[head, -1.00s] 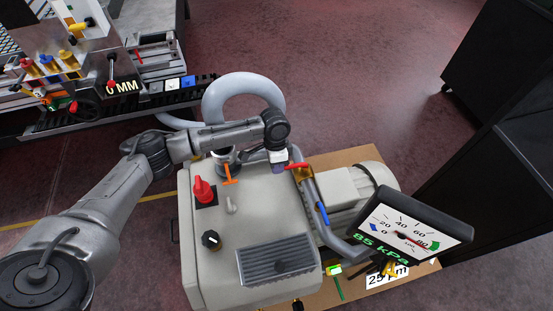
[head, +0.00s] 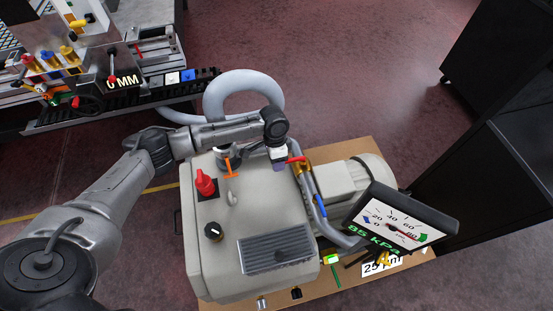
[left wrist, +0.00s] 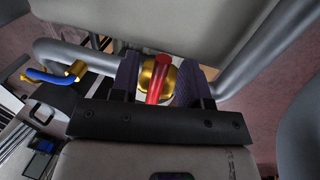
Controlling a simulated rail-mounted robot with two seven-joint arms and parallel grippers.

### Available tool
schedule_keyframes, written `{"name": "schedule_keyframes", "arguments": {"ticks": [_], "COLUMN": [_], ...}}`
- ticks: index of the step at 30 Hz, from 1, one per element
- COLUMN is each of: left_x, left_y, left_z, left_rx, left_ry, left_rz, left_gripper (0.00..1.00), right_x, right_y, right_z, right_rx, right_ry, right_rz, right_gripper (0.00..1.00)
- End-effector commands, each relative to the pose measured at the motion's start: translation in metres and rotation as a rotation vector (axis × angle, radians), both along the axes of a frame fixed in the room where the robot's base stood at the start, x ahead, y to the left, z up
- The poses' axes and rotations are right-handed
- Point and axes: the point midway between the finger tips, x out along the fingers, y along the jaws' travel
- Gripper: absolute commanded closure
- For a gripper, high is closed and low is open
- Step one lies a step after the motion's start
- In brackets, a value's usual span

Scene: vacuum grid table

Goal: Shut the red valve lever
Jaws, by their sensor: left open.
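The red valve lever (head: 297,159) sits on a brass valve on the pipe at the pump housing's right edge. In the left wrist view the red lever (left wrist: 157,83) lies between my two fingers, in front of the round brass valve body (left wrist: 149,74). My left gripper (head: 280,165) is beside the lever in the head view, pointing down. In the left wrist view my left gripper (left wrist: 158,84) is open, with a dark finger on each side of the lever. Whether a finger touches it I cannot tell. My right gripper is not in view.
A blue lever (head: 320,206) sits further along the pipe. The grey pump housing (head: 265,215) carries a red knob (head: 205,184), a black knob (head: 213,231) and an orange handle (head: 232,167). A gauge (head: 402,222) reading 85 kPa stands at right.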

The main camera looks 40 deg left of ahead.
Motion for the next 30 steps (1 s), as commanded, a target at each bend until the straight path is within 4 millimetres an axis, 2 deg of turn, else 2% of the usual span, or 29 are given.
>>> {"name": "schedule_keyframes", "arguments": {"ticks": [8,11,24,30], "left_x": [0.001,0.002,0.011,0.014], "left_y": [0.001,0.004,0.017,0.021], "left_z": [0.007,0.02,0.102,0.125], "left_rx": [0.001,0.001,0.0,0.001], "left_ry": [0.0,0.0,-0.001,0.0], "left_rz": [0.0,0.001,0.0,0.001], "left_gripper": [0.58,0.58,0.58,0.58], "right_x": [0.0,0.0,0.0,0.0], "right_y": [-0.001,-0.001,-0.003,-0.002], "right_z": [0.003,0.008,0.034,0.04], "right_rx": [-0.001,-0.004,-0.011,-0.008], "right_ry": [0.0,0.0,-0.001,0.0], "right_rz": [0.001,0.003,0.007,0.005], "right_gripper": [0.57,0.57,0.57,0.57]}}
